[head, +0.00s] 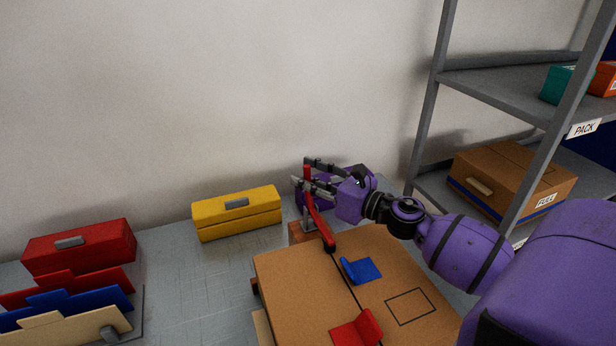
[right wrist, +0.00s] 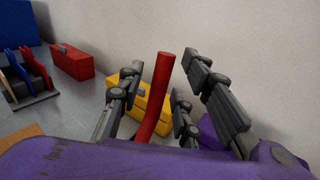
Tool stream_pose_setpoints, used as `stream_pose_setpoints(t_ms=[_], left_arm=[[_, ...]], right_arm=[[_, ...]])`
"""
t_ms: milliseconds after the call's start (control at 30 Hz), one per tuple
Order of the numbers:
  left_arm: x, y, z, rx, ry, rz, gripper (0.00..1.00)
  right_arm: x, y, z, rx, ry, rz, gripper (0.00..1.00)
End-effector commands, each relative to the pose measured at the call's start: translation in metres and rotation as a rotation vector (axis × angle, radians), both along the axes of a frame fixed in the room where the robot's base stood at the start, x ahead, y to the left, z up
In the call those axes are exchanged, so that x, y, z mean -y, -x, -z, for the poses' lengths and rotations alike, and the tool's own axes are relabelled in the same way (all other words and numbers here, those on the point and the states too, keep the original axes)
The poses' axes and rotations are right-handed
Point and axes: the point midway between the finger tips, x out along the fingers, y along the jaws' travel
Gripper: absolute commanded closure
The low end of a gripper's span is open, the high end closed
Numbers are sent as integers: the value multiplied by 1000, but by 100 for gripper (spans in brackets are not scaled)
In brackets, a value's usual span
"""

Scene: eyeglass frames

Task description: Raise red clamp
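The red clamp (head: 320,228) is a long red bar at the back edge of the brown board. Its upper part stands up and its lower part slopes down toward the board's dark centre line. My right gripper (head: 312,174) is at the upper end of this bar. In the right wrist view the red bar (right wrist: 157,95) rises between the grey fingers of the right gripper (right wrist: 160,100). The fingers are spread, with gaps showing on both sides of the bar. My left gripper is in neither view.
The brown board (head: 300,290) holds a blue piece (head: 362,270) and a red piece (head: 357,330). A yellow box (head: 237,213) and a red box (head: 80,247) stand left. A grey shelf (head: 490,90) with a cardboard box (head: 515,180) stands right. The wall is close behind.

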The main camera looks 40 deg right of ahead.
Motion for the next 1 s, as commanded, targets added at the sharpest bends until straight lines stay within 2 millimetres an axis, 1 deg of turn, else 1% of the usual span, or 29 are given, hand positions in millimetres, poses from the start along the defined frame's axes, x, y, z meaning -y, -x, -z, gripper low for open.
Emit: stream_pose_setpoints(t_ms=[233, 267, 500, 867, 1000], left_arm=[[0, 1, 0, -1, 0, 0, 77], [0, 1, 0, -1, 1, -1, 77], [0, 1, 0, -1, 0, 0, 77], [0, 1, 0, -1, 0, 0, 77], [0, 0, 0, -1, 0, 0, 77]], right_arm=[[0, -1, 1, -1, 0, 1, 67], [0, -1, 1, -1, -1, 0, 69], [0, -1, 1, -1, -1, 0, 100], [0, -1, 1, -1, -1, 0, 100], [4, -1, 1, -10, -2, 0, 100]])
